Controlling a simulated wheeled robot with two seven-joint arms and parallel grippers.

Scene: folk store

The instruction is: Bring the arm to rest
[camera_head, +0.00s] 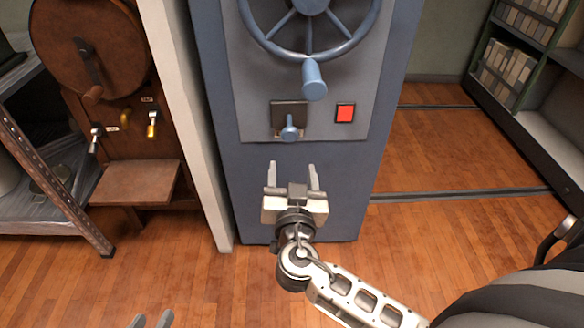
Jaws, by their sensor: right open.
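My right arm comes in from the lower right. Its gripper (292,168) points at the lower front of a blue cabinet (225,130), below a small blue lever knob (289,131). The fingers are spread with nothing between them. I cannot tell how far they are from the cabinet face. My left gripper (152,320) shows only its two fingertips at the bottom edge, left of the middle. They stand apart with nothing seen between them; the rest of it is out of frame.
The cabinet carries a blue handwheel (312,75) and a red square button (345,112). A brown wheeled machine (95,50) and a metal shelf (50,175) stand at left. A bookshelf (515,60) stands at right. Wooden floor (440,230) is clear between.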

